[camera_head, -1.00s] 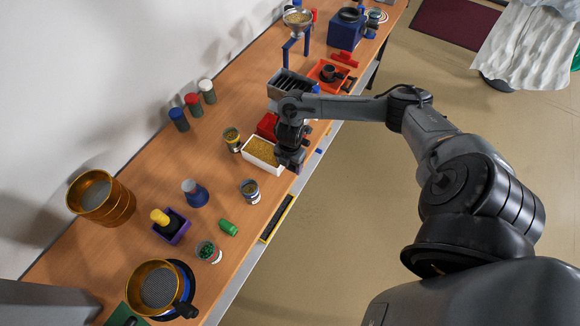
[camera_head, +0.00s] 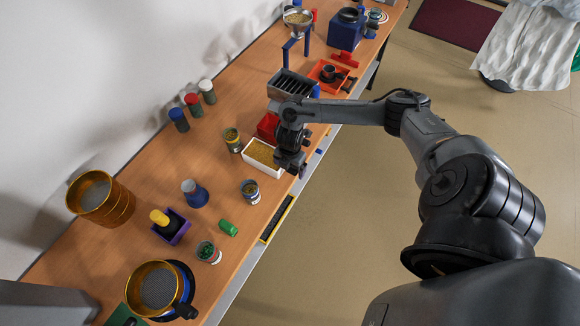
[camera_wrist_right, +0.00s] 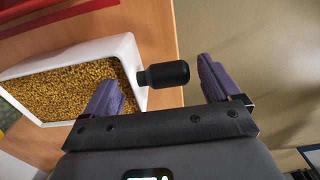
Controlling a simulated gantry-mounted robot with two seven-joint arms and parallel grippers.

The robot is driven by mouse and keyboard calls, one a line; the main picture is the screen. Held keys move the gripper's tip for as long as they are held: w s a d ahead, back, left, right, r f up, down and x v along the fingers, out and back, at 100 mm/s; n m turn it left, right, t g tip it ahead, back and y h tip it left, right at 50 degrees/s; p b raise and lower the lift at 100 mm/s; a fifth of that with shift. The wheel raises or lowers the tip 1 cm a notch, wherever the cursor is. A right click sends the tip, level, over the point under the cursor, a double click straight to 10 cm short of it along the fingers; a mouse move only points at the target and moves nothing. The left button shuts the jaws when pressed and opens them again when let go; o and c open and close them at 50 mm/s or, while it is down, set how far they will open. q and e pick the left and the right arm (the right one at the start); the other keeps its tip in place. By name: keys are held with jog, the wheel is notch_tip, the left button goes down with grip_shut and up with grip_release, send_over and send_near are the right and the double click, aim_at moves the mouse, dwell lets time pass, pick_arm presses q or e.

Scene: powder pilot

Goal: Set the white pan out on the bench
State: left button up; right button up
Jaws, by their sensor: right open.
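The white pan (camera_head: 276,173) is a rectangular tray filled with golden-yellow granules, at the front edge of the bench (camera_head: 150,190) in the head view. In the right wrist view the white pan (camera_wrist_right: 133,62) lies at the left, and its short black handle (camera_wrist_right: 166,74) points in between my fingers. My right gripper (camera_head: 293,170) hangs over the pan's right side. In the wrist view the right gripper (camera_wrist_right: 160,88) is open, with one purple finger on each side of the handle and clear gaps. My left gripper is not in view.
A red box (camera_head: 267,126) and a slotted grey box (camera_head: 290,85) stand just behind the pan. Small jars (camera_head: 232,138) (camera_head: 250,190) stand close by. A brass sieve (camera_head: 157,287) is at the near end. Bare bench lies left of the pan.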

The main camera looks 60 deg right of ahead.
notch_tip(320, 180, up, 12)
jog(key=f+p, duration=0.1)
jog(key=p, duration=0.2)
jog(key=w+a+f+m+t+y, duration=0.1)
jog(key=a+t+y, duration=0.15)
jog(key=a, duration=1.05)
jog(key=w+a+m+t+y, duration=0.1)
jog(key=w+a+t, duration=0.15)
jog(key=a, duration=1.15)
jog(key=s+d+r+m+h, duration=0.1)
jog(key=s+d+r+m, duration=0.1)
jog(key=s+m, duration=0.4)
jog(key=s+d+r+m+g+h, duration=0.1)
jog(key=s+d+r+m+h, duration=0.1)
jog(key=s+m, duration=0.5)
jog(key=shift+s+r, duration=0.45)
jog(key=shift+s, duration=0.15)
jog(key=shift+d+r, duration=0.1)
